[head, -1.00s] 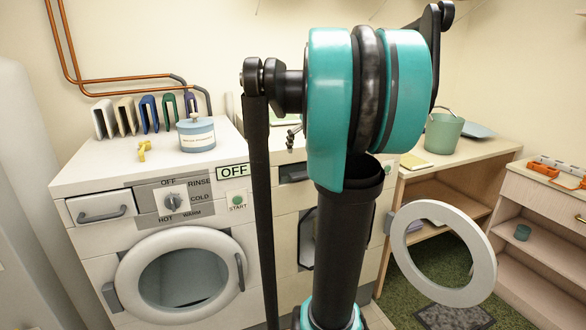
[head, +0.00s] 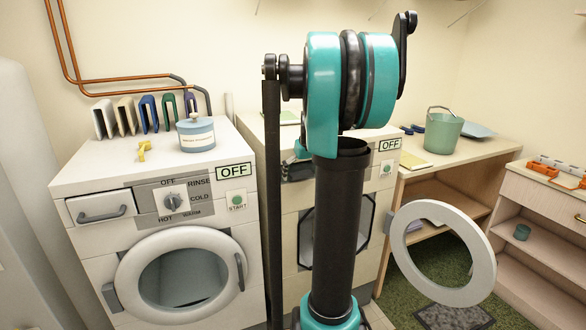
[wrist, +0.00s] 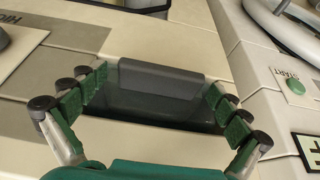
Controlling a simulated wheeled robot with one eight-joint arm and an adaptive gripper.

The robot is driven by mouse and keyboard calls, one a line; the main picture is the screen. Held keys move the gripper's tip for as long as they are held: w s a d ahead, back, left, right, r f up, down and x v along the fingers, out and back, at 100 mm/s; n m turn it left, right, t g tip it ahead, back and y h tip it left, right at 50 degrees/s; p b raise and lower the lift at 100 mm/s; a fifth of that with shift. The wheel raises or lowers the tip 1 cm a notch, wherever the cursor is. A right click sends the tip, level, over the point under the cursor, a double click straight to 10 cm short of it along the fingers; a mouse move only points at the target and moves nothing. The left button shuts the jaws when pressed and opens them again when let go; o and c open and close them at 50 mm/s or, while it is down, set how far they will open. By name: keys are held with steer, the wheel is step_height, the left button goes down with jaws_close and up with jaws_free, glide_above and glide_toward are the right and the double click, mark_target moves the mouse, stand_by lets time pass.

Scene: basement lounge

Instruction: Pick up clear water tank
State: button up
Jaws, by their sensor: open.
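The clear water tank appears to be the dark, see-through front (wrist: 150,108) with a grey lip (wrist: 160,78), set in the pale panel of the right-hand machine. In the wrist view my gripper (wrist: 158,84) is open, with its green-padded fingers spread to the left and right of this front. I cannot tell whether the pads touch it. In the head view my gripper (head: 298,168) is small and partly hidden behind my arm, at the upper front of the machine, and it covers most of the tank there.
The washer (head: 90,170) stands at left with a labelled tub (head: 196,134) and a yellow item (head: 145,150) on top. The right machine's round door (head: 484,262) hangs open. A shelf unit (head: 480,155) with a green bucket (head: 443,134) stands at right.

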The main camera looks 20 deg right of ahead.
steer(key=shift+f, duration=0.1)
steer(key=c, duration=1.7)
steer(key=shift+w, duration=0.1)
